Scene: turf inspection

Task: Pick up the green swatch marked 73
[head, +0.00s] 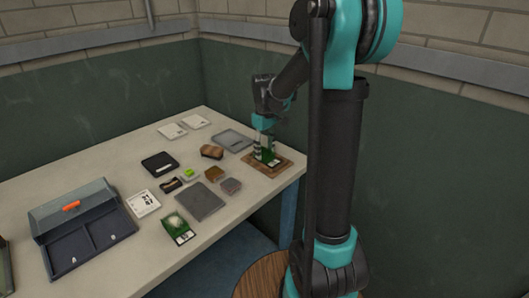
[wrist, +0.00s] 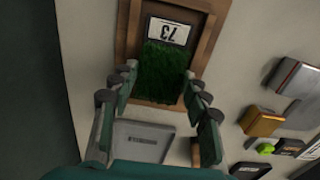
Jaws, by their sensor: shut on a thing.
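The green swatch (wrist: 167,62) has a turf-like green face and a white label reading 73, which is upside down in the wrist view. It is at the wooden tray (wrist: 207,43), whose brown rim surrounds it in that view. In the head view the swatch (head: 267,157) is at the tray (head: 283,169) near the table's right end. My gripper (wrist: 160,74) is shut on the swatch, with fingers on its left and right sides. In the head view my gripper (head: 264,146) points down over the tray. I cannot tell whether the swatch touches the tray.
A grey tray (head: 232,139) lies just left of the wooden tray. Brown and grey blocks (head: 214,173), a dark flat pad (head: 201,201) and another green swatch (head: 176,221) lie nearer. A grey toolbox (head: 78,220) stands at the left. Walls border the table behind.

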